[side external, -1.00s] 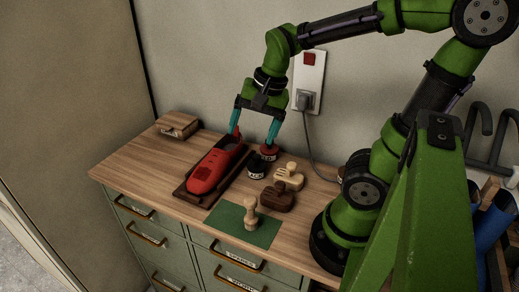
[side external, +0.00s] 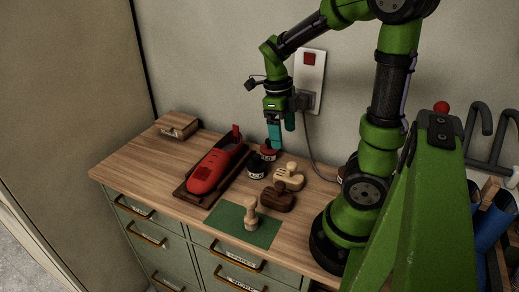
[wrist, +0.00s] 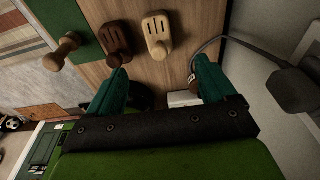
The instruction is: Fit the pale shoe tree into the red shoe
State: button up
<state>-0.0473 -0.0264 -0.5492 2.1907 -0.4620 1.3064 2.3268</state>
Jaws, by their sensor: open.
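The red shoe (side external: 210,173) rests on a dark tray (side external: 183,192) on the bench, its toe toward the front and a red tab standing up at its heel. The pale shoe tree (side external: 291,174) lies on the bench to the right of the shoe, apart from it. In the wrist view the pale shoe tree (wrist: 157,36) shows its slotted top, beyond the fingertips. My gripper (side external: 281,140) is behind the pale shoe tree, above the bench near the back wall. In the wrist view my gripper (wrist: 160,76) is open with nothing between its fingers.
A dark brown shoe tree (side external: 277,198) lies just in front of the pale one. A wooden knobbed piece (side external: 251,214) stands on a green mat (side external: 232,216). A black tin (side external: 257,170) and a red-topped tin (side external: 268,151) stand by the shoe. A cable hangs from the wall socket.

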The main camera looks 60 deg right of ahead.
send_over(288, 175)
jog(key=w, duration=0.1)
jog(key=f, duration=0.8)
jog(key=shift+w+d, duration=0.1)
jog(key=shift+d, duration=0.1)
jog(key=f, duration=0.2)
jog(key=s+f, duration=0.1)
jog(key=f, duration=0.2)
jog(key=shift+s+a, duration=0.15)
jog(key=c, duration=1.2)
